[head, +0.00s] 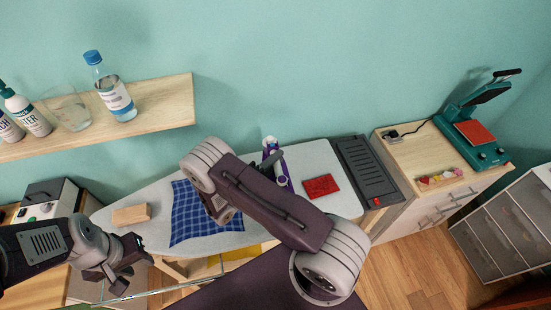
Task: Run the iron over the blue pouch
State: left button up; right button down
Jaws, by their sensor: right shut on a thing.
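A blue checked cloth piece, the blue pouch (190,222), lies flat on the pale ironing board (126,233), partly covered by my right arm. A purple and white iron (282,174) is at the board's back edge, right of the pouch. My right gripper (271,160) is mostly hidden behind my arm; its dark part meets the iron, and it is shut on it. I cannot tell whether the iron touches the board. My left gripper (130,266) is open and empty at the board's front left, in front of a wooden block (131,214).
A red cloth piece (321,186) lies on the board's right part, beside a dark ribbed panel (366,170). A wall shelf (150,113) with bottles and a glass overhangs the back left. A green heat press (483,145) stands on a cabinet at right.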

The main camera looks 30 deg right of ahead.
jog(key=shift+r+p, duration=0.4)
jog(key=shift+r, duration=0.35)
pick_arm(q)
jog(key=shift+w+r, duration=0.15)
jog(key=shift+r, duration=0.45)
pick_arm(e)
jog(key=shift+f, duration=0.1)
